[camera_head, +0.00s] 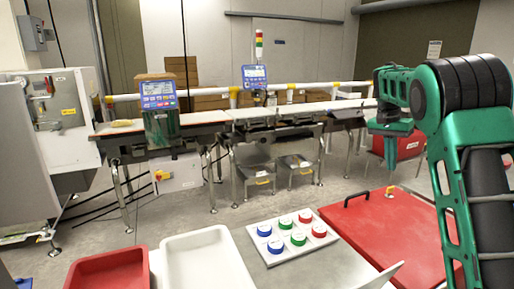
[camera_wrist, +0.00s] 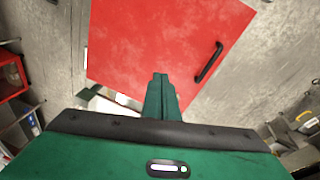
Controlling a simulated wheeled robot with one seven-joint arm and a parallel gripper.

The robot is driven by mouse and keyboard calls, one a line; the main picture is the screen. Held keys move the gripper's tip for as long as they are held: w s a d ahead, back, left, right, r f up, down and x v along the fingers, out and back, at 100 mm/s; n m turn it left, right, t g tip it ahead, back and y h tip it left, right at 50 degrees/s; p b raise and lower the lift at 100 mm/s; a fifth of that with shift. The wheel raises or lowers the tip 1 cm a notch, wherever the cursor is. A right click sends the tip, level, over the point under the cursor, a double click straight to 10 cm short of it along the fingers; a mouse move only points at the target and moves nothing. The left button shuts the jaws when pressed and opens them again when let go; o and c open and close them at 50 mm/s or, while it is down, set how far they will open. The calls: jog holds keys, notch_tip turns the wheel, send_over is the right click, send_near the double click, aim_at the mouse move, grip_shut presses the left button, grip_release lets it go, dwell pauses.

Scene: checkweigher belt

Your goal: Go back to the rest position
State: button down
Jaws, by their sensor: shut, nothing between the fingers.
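My gripper (camera_wrist: 160,80) is shut and empty in the wrist view, with its fingertips together over a red panel (camera_wrist: 150,40). In the head view my green arm rises at the right and bends over, and the gripper hangs down above the far part of the red panel (camera_head: 385,240). The fingertips there are small and hard to make out. The gripper looks apart from the panel and holds nothing.
A white tray of blue, green and red round pieces (camera_head: 258,251) lies left of the red panel. An empty white bin (camera_head: 207,232) and a red bin (camera_head: 100,262) stand further left. The checkweigher belt (camera_head: 200,119) runs behind. A black handle (camera_head: 357,197) sticks up from the panel.

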jog(key=s+d+r+y, duration=0.1)
jog(key=s+d, duration=0.2)
jog(key=s, duration=1.2)
jog(key=s+a+f+n, duration=0.1)
jog(key=s+a+f, duration=0.1)
jog(key=s, duration=0.8)
jog(key=s+a+f+n+y, duration=0.1)
jog(key=s+f, duration=0.4)
jog(key=s, duration=0.6)
jog(key=s+a+f+n, duration=0.2)
jog(key=s+a+f, duration=0.1)
jog(key=s, duration=0.8)
jog(key=shift+s+a+f+t+y, duration=0.2)
jog(key=shift+a+t+y, duration=0.1)
jog(key=shift+a+y, duration=0.15)
jog(key=shift+w+f, duration=0.25)
jog(key=shift+w, duration=0.35)
jog(key=shift+s, duration=0.1)
